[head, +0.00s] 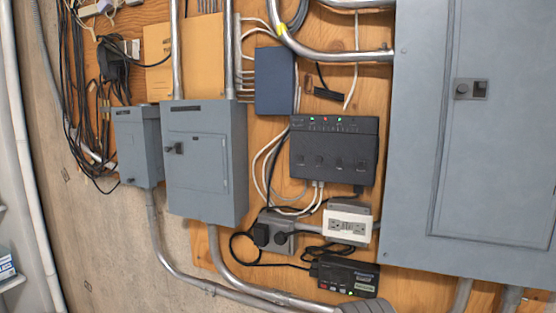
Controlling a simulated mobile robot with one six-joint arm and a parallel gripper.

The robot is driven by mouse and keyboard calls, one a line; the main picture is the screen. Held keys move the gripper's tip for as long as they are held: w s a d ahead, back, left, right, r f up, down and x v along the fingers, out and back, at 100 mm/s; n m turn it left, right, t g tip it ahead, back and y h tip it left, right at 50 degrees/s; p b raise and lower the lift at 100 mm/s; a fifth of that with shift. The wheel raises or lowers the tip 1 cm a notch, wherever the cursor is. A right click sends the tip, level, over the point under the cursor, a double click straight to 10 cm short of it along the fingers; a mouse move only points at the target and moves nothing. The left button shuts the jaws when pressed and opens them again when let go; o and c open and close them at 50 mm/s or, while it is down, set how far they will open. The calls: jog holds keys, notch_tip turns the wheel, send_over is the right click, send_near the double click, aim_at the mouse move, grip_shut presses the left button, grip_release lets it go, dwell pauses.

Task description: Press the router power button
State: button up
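A black box (334,150) with small red and green lights along its top edge is mounted on the plywood board, right of the middle. It looks like a router, and several faint round marks show on its lower front. A smaller black device (345,277) with small red marks or buttons on its left end and a green light sits lower down, tilted; it could also be the router. I cannot tell which one carries the power button. My gripper is not recognisable in the head view.
A large grey panel (415,150) stands at right, and smaller grey boxes (205,160) at left. Metal conduit (185,275) runs along the bottom. A grey ribbed shape (366,307) at the lower edge is unclear.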

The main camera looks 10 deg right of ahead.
grip_shut()
dwell(1.4)
